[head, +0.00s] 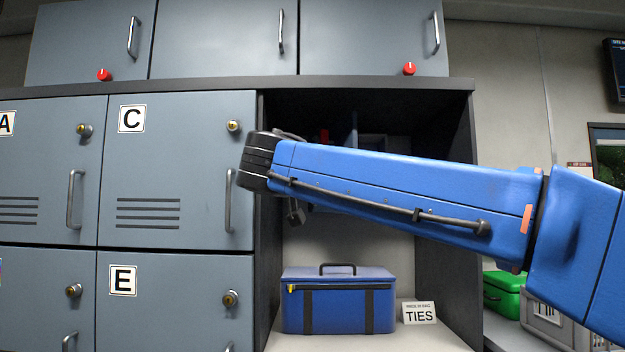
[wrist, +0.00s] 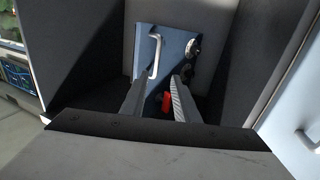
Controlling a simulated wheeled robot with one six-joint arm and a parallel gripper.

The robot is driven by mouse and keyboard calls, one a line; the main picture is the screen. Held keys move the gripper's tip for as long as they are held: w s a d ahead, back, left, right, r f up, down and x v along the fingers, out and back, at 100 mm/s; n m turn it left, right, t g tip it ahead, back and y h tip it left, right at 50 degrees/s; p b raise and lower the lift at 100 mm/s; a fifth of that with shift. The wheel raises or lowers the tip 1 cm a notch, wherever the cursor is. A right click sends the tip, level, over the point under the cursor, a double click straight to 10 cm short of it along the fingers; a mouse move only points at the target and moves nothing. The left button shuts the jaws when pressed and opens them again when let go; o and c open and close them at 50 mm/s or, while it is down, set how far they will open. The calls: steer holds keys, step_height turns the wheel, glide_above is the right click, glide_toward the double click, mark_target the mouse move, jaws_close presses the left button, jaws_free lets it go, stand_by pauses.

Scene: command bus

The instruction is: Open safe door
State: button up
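In the wrist view a blue-grey door (wrist: 173,52), which looks like the safe door, faces me inside a dark recess. In the head view my blue arm reaches across the open compartment and hides the gripper and most of the safe area; a small red piece (head: 324,135) shows above the arm.
Grey lockers fill the left, including door C (head: 165,170) and door E (head: 180,300). Below my arm stand a blue case (head: 340,305) and a TIES sign (head: 419,312). Dark side walls (head: 447,130) bound the compartment closely.

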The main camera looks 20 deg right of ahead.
steer(key=shift+v, duration=2.4)
steer(key=shift+f, duration=0.1)
